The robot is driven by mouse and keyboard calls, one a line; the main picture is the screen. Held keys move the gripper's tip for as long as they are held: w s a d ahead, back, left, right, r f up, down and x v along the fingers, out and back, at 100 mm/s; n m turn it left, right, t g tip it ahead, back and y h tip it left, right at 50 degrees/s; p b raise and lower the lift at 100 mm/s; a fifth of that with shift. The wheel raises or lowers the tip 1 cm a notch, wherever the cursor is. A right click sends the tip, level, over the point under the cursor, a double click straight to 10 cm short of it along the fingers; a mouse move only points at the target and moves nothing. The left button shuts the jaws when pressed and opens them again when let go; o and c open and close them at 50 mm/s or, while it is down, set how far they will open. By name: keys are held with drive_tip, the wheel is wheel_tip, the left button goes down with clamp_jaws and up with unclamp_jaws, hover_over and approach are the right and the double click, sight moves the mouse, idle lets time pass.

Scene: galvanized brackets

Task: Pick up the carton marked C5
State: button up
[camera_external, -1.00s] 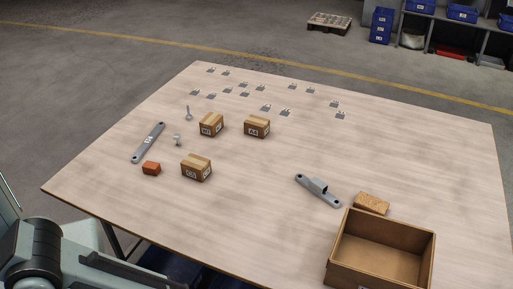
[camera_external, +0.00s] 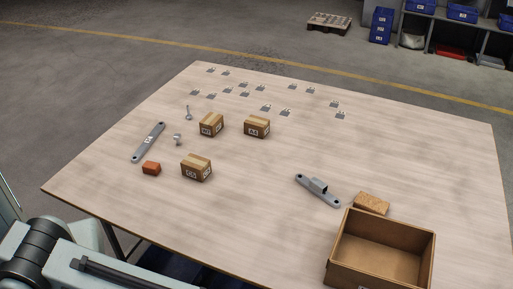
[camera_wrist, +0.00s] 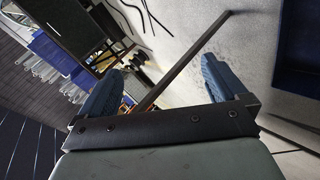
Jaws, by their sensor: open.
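Three brown taped cartons stand on the table in the external view. The near carton (camera_external: 196,168) has a white label that seems to read C5, though it is small and blurred. A second carton (camera_external: 211,125) stands behind it, and a third carton (camera_external: 257,127) stands to the right of the second. Their labels look different. My gripper (camera_wrist: 158,85) shows in the wrist view with its two blue fingertips wide apart and nothing held between them. It is outside the external view, and no carton shows in the wrist view.
An orange-red block (camera_external: 151,168) and a flat grey bar (camera_external: 148,142) lie left of the near carton. A grey bracket (camera_external: 318,190), a cork-like block (camera_external: 371,203) and an open brown box (camera_external: 333,262) are at right. Several small metal plates lie at the back. The table's middle is clear.

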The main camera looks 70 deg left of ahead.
drive_tip(key=w+d+r+n+t, duration=0.1)
drive_tip(key=w+d+r+t, duration=0.1)
drive_tip(key=w+r, duration=0.45)
drive_tip(key=w+d+r+t+h, duration=0.1)
drive_tip(key=w+d+r+t, duration=0.15)
drive_tip(key=r, duration=0.75)
drive_tip(key=w+d+r+n+t, duration=0.1)
drive_tip(key=w+r+t, duration=0.1)
drive_tip(key=w+r, duration=0.45)
drive_tip(key=w+a+r+m+t+y, duration=0.1)
drive_tip(key=w+a+r, duration=0.2)
drive_tip(key=a+r, duration=0.45)
drive_tip(key=w+a+r+m+y, duration=0.1)
drive_tip(key=w+a+r+m, duration=0.1)
drive_tip(key=w+a+r, duration=0.4)
drive_tip(key=s+a+f+m+g+y, duration=0.1)
drive_tip(key=s+a+f+m+g, duration=0.2)
drive_tip(key=a, duration=1.2)
drive_tip(key=s+a+f+m+g+y, duration=0.15)
drive_tip(key=s+a+m, duration=0.25)
drive_tip(key=a, duration=1.1)
drive_tip(key=s+a+f+m+g+y, duration=0.2)
drive_tip(key=s+a+m, duration=0.15)
drive_tip(key=a, duration=1.05)
drive_tip(key=m+g, duration=0.5)
drive_tip(key=g, duration=0.4)
hover_over(195, 161)
wheel_tip(195, 161, down, 3)
drive_tip(key=shift+n+y, duration=0.35)
drive_tip(key=shift+f, duration=6.5)
